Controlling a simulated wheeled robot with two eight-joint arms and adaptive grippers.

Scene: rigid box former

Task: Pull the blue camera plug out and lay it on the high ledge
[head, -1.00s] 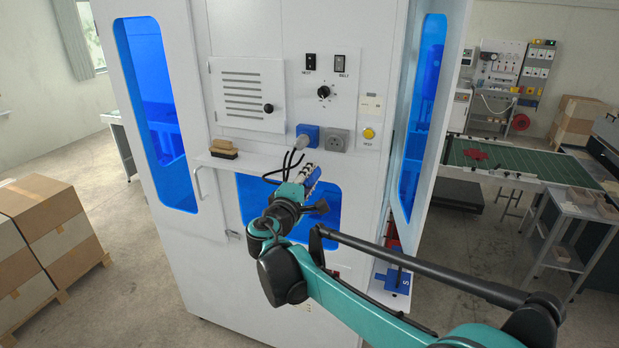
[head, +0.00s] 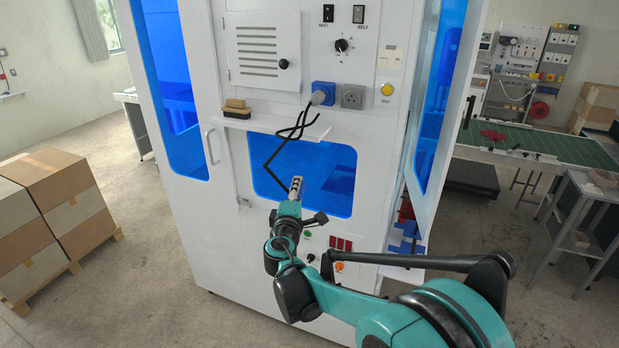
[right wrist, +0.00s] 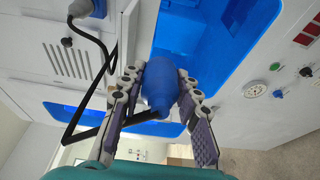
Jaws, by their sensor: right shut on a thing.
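My right gripper (head: 296,186) is in front of the cabinet's blue window, below the white ledge (head: 285,126). In the right wrist view its fingers (right wrist: 160,98) are shut around a rounded blue plug (right wrist: 160,84). The plug is hard to make out against the blue window in the head view. A black cable (head: 266,160) hangs over the ledge and runs down near the gripper. A grey plug (head: 319,97) sits in the blue socket (head: 326,88) above the ledge. My left gripper is not in view.
A brush (head: 237,109) lies on the left part of the ledge. A handle (head: 209,146) is left of it. A grey socket (head: 353,96) and yellow button (head: 387,89) are to the right. A lower shelf with a blue item (head: 405,247) stands right of the gripper.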

